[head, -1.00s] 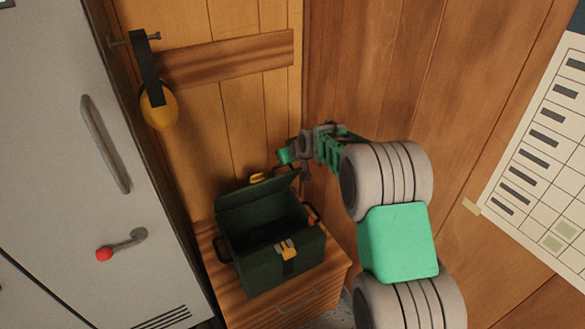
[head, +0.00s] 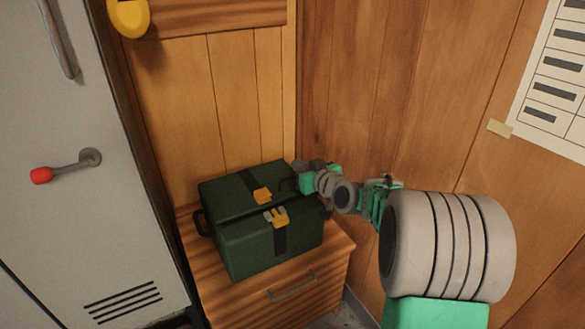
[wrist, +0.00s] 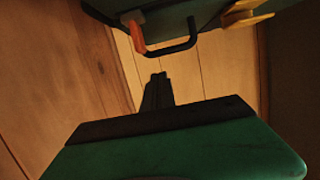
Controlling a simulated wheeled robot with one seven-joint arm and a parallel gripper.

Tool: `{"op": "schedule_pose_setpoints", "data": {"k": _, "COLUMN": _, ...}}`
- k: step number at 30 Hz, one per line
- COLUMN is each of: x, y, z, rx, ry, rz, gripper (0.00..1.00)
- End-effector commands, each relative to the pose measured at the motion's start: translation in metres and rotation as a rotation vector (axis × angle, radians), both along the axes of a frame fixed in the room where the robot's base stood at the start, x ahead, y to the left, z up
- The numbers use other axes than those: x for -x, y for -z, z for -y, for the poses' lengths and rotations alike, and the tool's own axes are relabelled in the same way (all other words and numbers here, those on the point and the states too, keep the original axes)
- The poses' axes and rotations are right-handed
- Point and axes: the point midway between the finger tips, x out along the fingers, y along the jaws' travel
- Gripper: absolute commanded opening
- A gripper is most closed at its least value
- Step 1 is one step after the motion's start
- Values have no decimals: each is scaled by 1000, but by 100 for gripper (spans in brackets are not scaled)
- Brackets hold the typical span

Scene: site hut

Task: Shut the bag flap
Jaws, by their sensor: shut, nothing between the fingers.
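The dark green bag (head: 265,248) stands on a wooden cabinet in the head view. Its flap (head: 232,187) lies down over the top, with a thin dark line between its front edge and the body. The flap's yellow latch piece (head: 262,195) sits just behind the yellow catch (head: 277,217) on the front, apart from it. My gripper (wrist: 158,82) is shut and empty; its dark fingers point toward the bag's end in the wrist view. There a black handle (wrist: 178,49) and an orange piece (wrist: 137,36) show. In the head view my arm's end is by the bag's right end.
The wooden cabinet (head: 240,307) has a grey drawer handle. A grey locker (head: 90,235) with a red-knobbed lever stands close on the left. Wood-panelled walls (head: 400,100) meet in a corner behind the bag, leaving little room on the right.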

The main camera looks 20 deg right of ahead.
Motion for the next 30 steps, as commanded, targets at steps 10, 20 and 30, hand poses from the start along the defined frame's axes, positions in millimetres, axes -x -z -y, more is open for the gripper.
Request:
{"op": "schedule_pose_setpoints", "data": {"k": 10, "x": 8, "y": 18, "z": 0, "rx": -1, "ry": -3, "rz": -1, "gripper": 0}}
{"op": "schedule_pose_setpoints", "data": {"k": 20, "x": 8, "y": 18, "z": 0, "rx": 0, "ry": -3, "rz": -2, "gripper": 0}}
{"op": "schedule_pose_setpoints", "data": {"k": 30, "x": 29, "y": 9, "z": 7, "rx": 0, "ry": 1, "rz": -1, "gripper": 0}}
